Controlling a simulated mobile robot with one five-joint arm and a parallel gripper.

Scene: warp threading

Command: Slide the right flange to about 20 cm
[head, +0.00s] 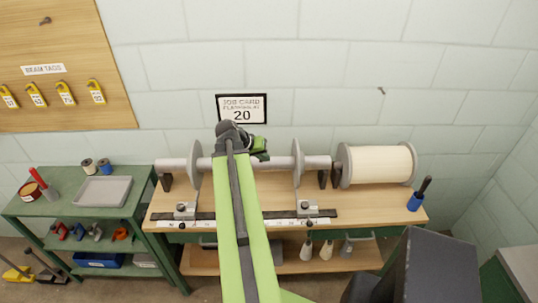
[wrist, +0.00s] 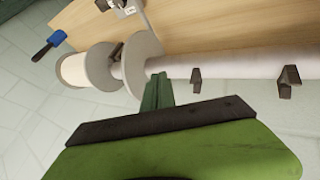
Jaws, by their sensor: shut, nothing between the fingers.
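A pale tube (head: 275,163) lies across the bench with two grey flanges on it. The right flange (head: 298,163) stands upright right of the middle, and the left flange (head: 195,165) is near the left end. My gripper (head: 259,148) is shut and empty, at the tube just left of the right flange. In the wrist view my closed green fingertips (wrist: 157,92) are close to the light grey right flange (wrist: 145,60); I cannot tell whether they touch. A scale strip (head: 275,222) with clamps runs along the bench front, partly hidden by my arm.
A white spool (head: 380,165) with its own grey end disc stands right of the tube. A blue brush (head: 419,194) is at the bench's right end. The job card (head: 241,108) on the wall reads 20. A green shelf (head: 60,205) with a tray stands left.

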